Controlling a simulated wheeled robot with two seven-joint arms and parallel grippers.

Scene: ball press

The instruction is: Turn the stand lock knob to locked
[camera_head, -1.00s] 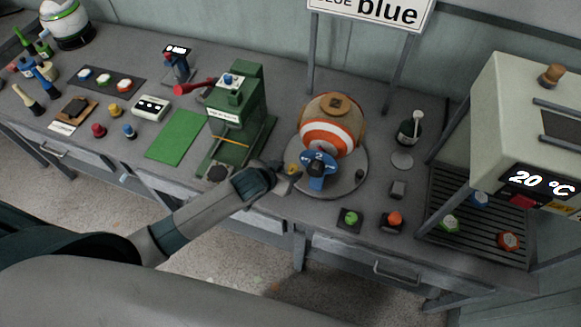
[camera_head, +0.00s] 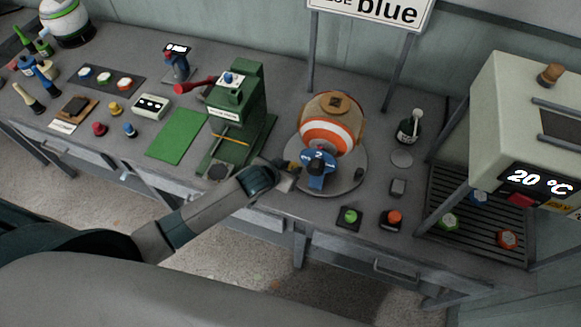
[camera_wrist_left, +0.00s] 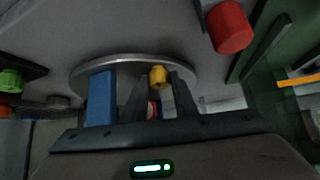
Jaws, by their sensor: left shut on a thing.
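The round grey stand (camera_head: 352,184) holds an orange and white ball (camera_head: 328,137) with a tan top. A small yellow knob (camera_wrist_left: 158,76) sits at the stand's rim. My left gripper (camera_head: 291,175) reaches the stand's left front side from the left. In the left wrist view its two dark fingers (camera_wrist_left: 160,92) are on either side of the yellow knob, shut on it. The gripper largely hides the knob in the head view. A blue piece (camera_head: 318,174) with a digit stands right beside the gripper, and it also shows in the left wrist view (camera_wrist_left: 101,98). My right gripper is not in view.
The green press (camera_head: 237,105) with a red handle (camera_head: 190,89) stands left of the stand. Green (camera_head: 350,216) and orange (camera_head: 394,218) buttons are in front of it to the right. A dark bottle (camera_head: 409,129) and a heater-like machine (camera_head: 530,130) stand further right.

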